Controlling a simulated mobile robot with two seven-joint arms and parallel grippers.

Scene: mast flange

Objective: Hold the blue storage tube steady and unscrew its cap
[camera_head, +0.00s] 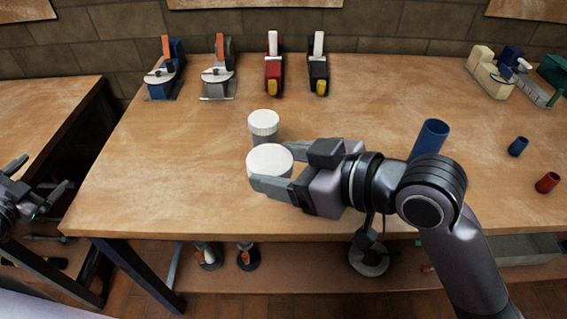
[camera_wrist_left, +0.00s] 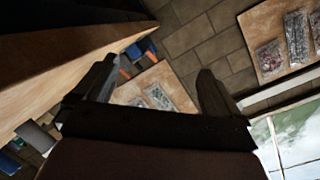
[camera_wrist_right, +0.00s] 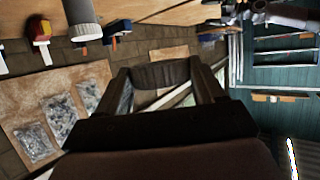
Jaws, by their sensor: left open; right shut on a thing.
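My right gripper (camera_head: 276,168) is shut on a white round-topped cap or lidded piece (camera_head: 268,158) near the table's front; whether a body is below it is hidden. In the right wrist view a dark ribbed rim (camera_wrist_right: 165,75) sits between the fingers. A second white container with a ribbed cap (camera_head: 264,122) stands upright just behind, also seen in the right wrist view (camera_wrist_right: 80,14). My left gripper (camera_head: 42,192) is open and empty off the table's left edge.
Clamp-like tools (camera_head: 165,80) line the back of the table (camera_head: 180,150). A short blue cup (camera_head: 518,146) and a red cup (camera_head: 547,182) lie at the right. Another table (camera_head: 35,130) stands left across a gap.

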